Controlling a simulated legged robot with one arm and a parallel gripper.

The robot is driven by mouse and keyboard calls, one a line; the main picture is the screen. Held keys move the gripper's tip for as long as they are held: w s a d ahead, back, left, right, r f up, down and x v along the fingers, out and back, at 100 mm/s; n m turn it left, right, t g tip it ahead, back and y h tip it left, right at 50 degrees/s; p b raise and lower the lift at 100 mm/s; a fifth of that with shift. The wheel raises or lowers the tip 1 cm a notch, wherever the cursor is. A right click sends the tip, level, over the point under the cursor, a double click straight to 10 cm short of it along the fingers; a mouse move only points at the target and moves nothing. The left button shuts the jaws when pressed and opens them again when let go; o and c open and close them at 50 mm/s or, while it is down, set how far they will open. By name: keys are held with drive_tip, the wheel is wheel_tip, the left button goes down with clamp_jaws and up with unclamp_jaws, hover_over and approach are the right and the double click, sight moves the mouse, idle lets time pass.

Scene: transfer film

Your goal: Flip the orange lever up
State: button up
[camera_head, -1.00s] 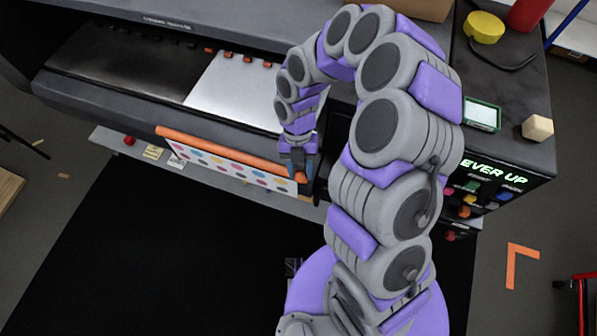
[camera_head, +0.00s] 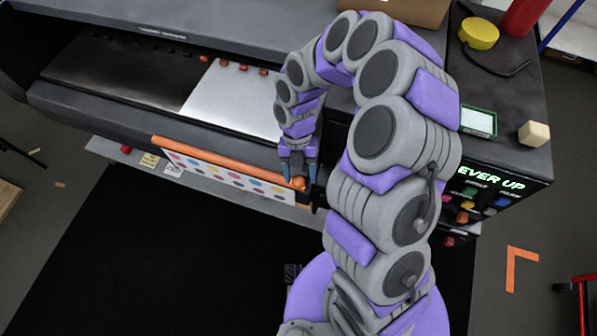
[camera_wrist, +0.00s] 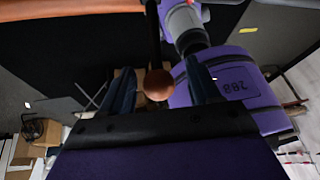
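The orange lever's round knob (camera_head: 299,183) is at the right end of the long orange bar on the printer's front. In the wrist view the knob (camera_wrist: 158,85) is between the two fingers of my gripper (camera_wrist: 163,90), with a visible gap on each side. In the head view my gripper (camera_head: 299,172) points down at the knob, its blue fingers apart on either side. A dark rod rises from the knob in the wrist view. The lever's base is hidden by my gripper and arm.
The large printer (camera_head: 110,72) fills the upper left, with a white sheet (camera_head: 232,97) on it. A dotted print (camera_head: 228,178) hangs below the orange bar (camera_head: 215,160). A control panel (camera_head: 487,195) reading "EVER UP" is right of my arm. Dark floor lies in front.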

drive_tip(key=shift+s, duration=0.15)
drive_tip(key=shift+a, duration=0.1)
drive_tip(key=shift+a+r, duration=0.1)
drive_tip(key=shift+r, duration=0.1)
drive_tip(key=d+p+v, duration=0.1)
drive_tip(key=v, duration=1.6)
drive_tip(key=shift+a+p, duration=0.4)
